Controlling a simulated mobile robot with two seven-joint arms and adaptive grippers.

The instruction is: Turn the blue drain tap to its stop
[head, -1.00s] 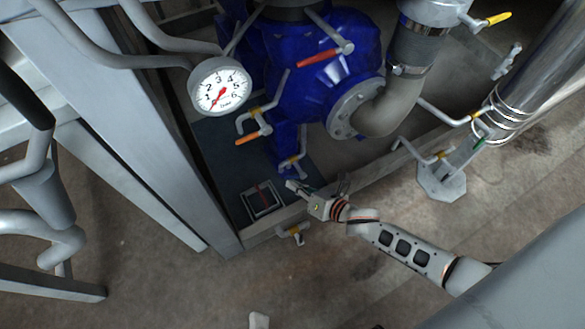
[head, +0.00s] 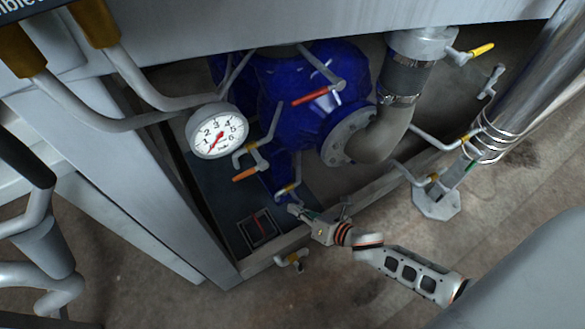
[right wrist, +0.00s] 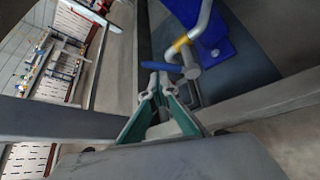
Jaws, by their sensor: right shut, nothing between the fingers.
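The blue drain tap shows its blue lever (right wrist: 160,66) in the right wrist view, lying roughly across the picture on a grey pipe with a yellow band. In the head view the tap's pipe (head: 288,188) is low on the blue pump body, and the lever is too small to make out well. My right gripper (head: 295,209) is at the tap, its fingers shut and empty. In the right wrist view the fingertips (right wrist: 159,88) are just short of the lever; I cannot tell whether they touch it. My left gripper is not in view.
A white dial gauge (head: 218,132) hangs at left. A low frame rail (head: 365,200) runs in front of the tap. A thick metal pipe (head: 520,95) stands at right.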

